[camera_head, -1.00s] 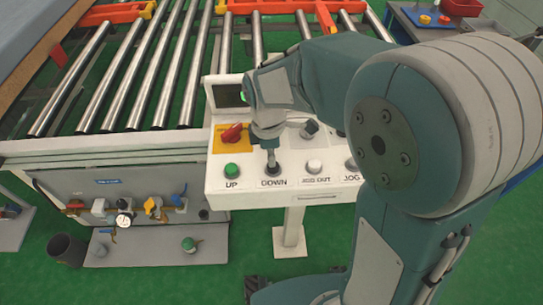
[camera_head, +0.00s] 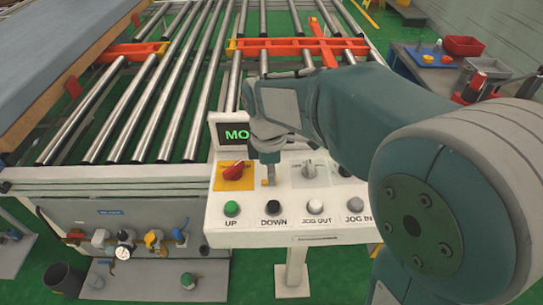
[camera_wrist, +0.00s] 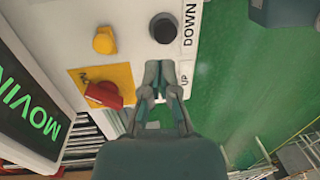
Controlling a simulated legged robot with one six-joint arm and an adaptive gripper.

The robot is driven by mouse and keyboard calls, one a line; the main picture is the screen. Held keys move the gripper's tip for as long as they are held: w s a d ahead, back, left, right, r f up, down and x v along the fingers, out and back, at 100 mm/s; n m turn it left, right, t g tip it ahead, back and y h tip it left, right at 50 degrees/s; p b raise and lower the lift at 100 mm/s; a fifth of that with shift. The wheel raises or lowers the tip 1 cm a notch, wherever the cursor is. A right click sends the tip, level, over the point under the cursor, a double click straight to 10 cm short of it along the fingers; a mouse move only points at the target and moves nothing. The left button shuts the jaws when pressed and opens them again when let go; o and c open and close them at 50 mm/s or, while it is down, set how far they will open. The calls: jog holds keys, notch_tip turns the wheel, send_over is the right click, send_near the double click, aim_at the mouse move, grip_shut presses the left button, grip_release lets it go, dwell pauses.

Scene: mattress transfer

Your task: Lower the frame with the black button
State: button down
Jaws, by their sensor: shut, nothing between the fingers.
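The black button (camera_head: 273,208) labelled DOWN sits on the white control panel (camera_head: 330,236), between the green UP button (camera_head: 232,209) and the white JOG OUT button. It also shows in the wrist view (camera_wrist: 163,28), uncovered. My gripper (camera_head: 268,181) points down, fingers shut and empty, just behind the black button and apart from it in the head view. In the wrist view my gripper (camera_wrist: 160,68) covers where the green button would be. Orange-red frame parts (camera_head: 285,44) sit among the rollers; their height is hard to tell.
A red rotary switch (camera_head: 234,171) on a yellow plate sits left of my gripper. The screen (camera_head: 235,133) shows green letters, reading "MOVIN" in the wrist view. Steel rollers (camera_head: 140,105) lie behind, a mattress (camera_head: 60,50) at left. A side table (camera_head: 430,75) holds red bins.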

jog(key=r, duration=0.5)
jog(key=shift+w+a+r, duration=0.3)
jog(key=shift+w, duration=0.05)
jog(key=shift+a, duration=0.1)
jog(key=s+d+r+m+t, duration=0.1)
jog(key=s+d+m+t, duration=0.5)
jog(key=s+d+m, duration=0.6)
jog(key=s+m, duration=0.2)
jog(key=m, duration=0.3)
jog(key=shift+s+d+r+m+t+y, duration=0.2)
jog(key=shift+s+m+t+y, duration=0.1)
jog(key=shift+s+t, duration=0.1)
jog(key=shift+w, duration=0.1)
dwell(0.4)
